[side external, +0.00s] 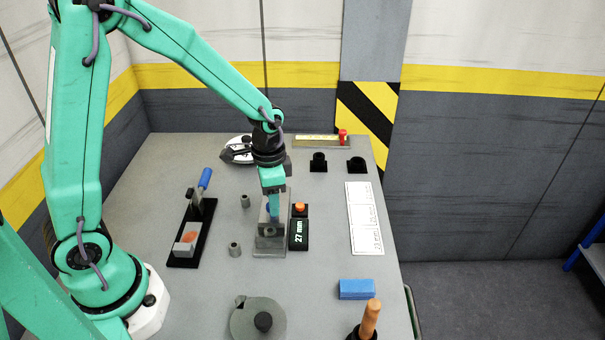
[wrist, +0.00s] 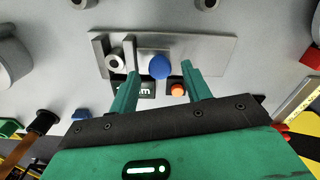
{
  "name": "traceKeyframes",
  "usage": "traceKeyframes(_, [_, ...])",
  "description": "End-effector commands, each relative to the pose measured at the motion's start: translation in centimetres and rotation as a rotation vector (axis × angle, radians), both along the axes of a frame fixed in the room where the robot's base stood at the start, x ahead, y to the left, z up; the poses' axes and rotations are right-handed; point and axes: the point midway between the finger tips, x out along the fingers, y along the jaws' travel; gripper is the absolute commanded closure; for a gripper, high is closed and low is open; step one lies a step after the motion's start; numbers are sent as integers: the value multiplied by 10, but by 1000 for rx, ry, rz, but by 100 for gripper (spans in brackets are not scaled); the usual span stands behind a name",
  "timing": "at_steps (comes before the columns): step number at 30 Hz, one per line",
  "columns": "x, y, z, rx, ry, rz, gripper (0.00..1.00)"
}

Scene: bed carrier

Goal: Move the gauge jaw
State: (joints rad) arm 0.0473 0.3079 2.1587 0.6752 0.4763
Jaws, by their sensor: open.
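A grey metal gauge (side external: 270,246) stands near the middle of the table, below my gripper (side external: 272,208). In the wrist view its long plate (wrist: 213,50) carries a block with a blue knob (wrist: 160,66), which I take to be the gauge jaw. A hollow grey ring (wrist: 115,62) sits on the plate, left of the knob. My gripper (wrist: 160,72) is open, with one green finger on each side of the knob in the picture. I cannot tell whether the fingers touch it. The side view shows the knob only partly, behind the fingers.
A black "27 mm" readout box (side external: 299,234) with an orange button stands close right of the gauge. Small grey cylinders (side external: 245,201) and a blue-handled clamp (side external: 205,179) lie left. A white scale card (side external: 365,218) and blue block (side external: 356,289) are right. A round grey disc (side external: 248,325) is in front.

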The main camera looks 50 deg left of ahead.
Motion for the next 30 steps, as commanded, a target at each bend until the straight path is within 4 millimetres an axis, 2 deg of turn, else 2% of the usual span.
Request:
traceKeyframes(6, [0, 0, -10, 0, 0, 0, 52])
traceKeyframes(14, [0, 0, -11, 0, 0, 0, 52])
traceKeyframes(21, [0, 0, -11, 0, 0, 0, 99])
traceKeyframes(26, [0, 0, -11, 0, 0, 0, 100])
traceKeyframes(30, [8, 7, -11, 0, -1, 3, 100])
